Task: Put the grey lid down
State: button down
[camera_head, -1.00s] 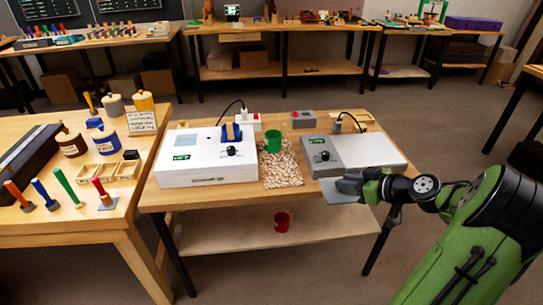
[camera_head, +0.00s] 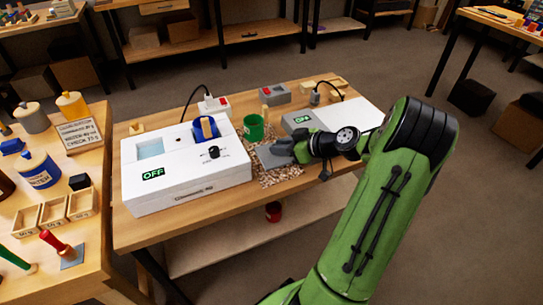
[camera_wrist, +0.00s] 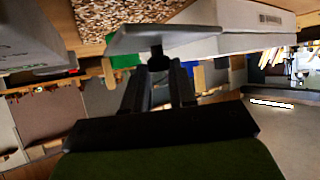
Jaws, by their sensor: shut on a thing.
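The grey lid (camera_head: 268,156) is a thin flat plate, held about level over or beside the speckled mat (camera_head: 284,173). It also shows in the wrist view (camera_wrist: 165,40), edge-on, with a dark knob beneath it in the picture. My gripper (camera_head: 290,152) is shut on that knob; its two dark fingers (camera_wrist: 158,72) show in the wrist view. The white box (camera_head: 190,175), labelled OFF, stands left of the lid. A grey box (camera_head: 297,121) with a green display stands behind my gripper, partly hidden by my arm. Any gap under the lid is hard to tell.
A green mug (camera_head: 254,127) stands just behind the lid. A blue holder (camera_head: 205,129) sits on the white box. A small grey box with a red button (camera_head: 275,94) and wooden blocks (camera_head: 322,86) are at the back.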

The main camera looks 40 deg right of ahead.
aim_at(287, 159)
notch_tip(287, 159, down, 5)
jog(key=shift+w+f+b, duration=0.1)
jog(key=shift+b, duration=0.6)
jog(key=c, duration=0.9)
grip_release()
